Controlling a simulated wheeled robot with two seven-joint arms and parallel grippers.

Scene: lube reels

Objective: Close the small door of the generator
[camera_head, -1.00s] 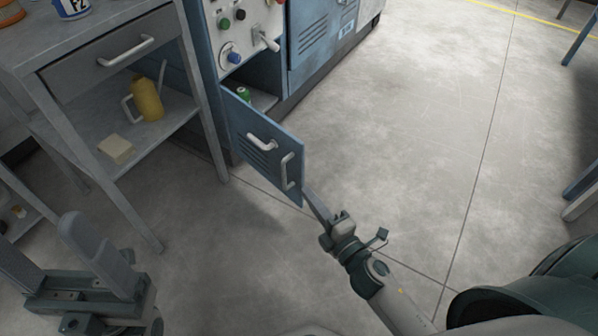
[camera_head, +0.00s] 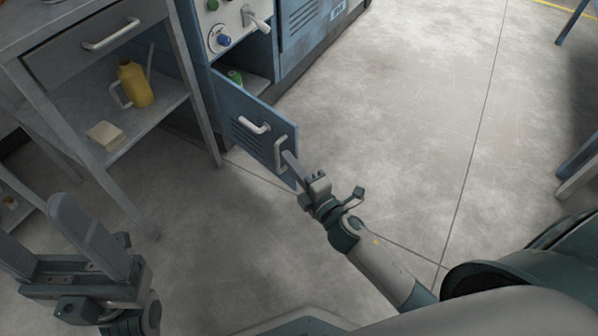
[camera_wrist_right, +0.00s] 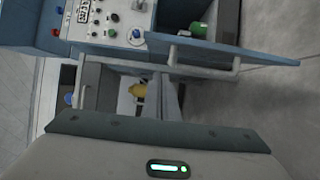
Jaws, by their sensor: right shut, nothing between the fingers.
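The small blue door (camera_head: 262,128) of the generator (camera_head: 285,40) stands open in the head view, swung out from a low compartment. My left gripper (camera_head: 30,228) is open and empty at lower left.
A grey metal table (camera_head: 150,115) with a drawer stands left of the door. Its shelf holds a yellow can (camera_head: 134,85) and a pale block (camera_head: 104,134). A green object (camera_head: 235,77) sits inside the compartment.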

